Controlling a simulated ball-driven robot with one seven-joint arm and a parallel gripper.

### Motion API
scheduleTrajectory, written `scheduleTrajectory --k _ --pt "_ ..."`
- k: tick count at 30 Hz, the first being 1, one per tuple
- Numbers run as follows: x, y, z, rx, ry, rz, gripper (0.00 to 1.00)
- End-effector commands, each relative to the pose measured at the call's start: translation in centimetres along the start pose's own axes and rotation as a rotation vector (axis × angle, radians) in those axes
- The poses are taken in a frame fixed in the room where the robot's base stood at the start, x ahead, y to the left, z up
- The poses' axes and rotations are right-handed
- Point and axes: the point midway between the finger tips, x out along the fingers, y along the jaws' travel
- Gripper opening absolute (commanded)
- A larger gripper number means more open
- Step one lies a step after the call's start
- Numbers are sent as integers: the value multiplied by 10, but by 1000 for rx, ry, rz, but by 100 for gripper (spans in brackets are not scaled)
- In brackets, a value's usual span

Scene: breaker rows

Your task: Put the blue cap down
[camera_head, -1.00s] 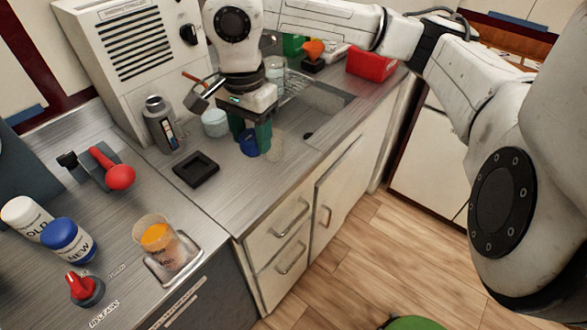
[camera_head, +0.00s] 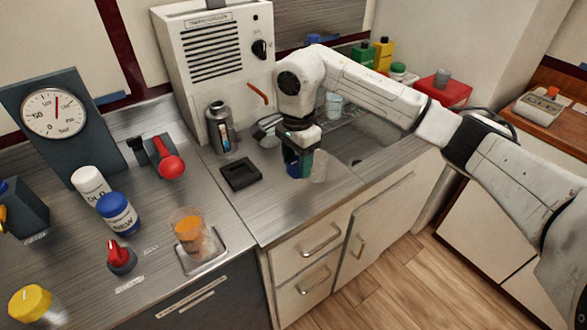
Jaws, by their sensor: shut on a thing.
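The blue cap (camera_head: 292,169) shows low between the dark green fingers of my gripper (camera_head: 299,165) in the head view. My gripper is shut on it and points down over the counter beside the sink. The fingers hide much of the cap, and I cannot tell whether its underside touches the counter. A clear cup (camera_head: 319,167) stands just right of the fingers. A shallow black square tray (camera_head: 241,175) lies on the counter to the left of the gripper.
A grey bottle (camera_head: 220,127) stands behind the black tray. The sink (camera_head: 365,137) lies to the right. Further left are a red-handled lever (camera_head: 171,167), a blue-lidded NEW jar (camera_head: 118,214) and a cup of orange contents (camera_head: 188,227) on a metal tray. Counter in front of the gripper is clear.

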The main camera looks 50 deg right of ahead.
Motion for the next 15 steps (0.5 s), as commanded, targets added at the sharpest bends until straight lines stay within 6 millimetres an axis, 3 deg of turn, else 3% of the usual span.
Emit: scheduleTrajectory --k 9,15 --pt "25 -20 -4 1 0 2 23" --pt "49 -19 -4 1 -2 0 23"
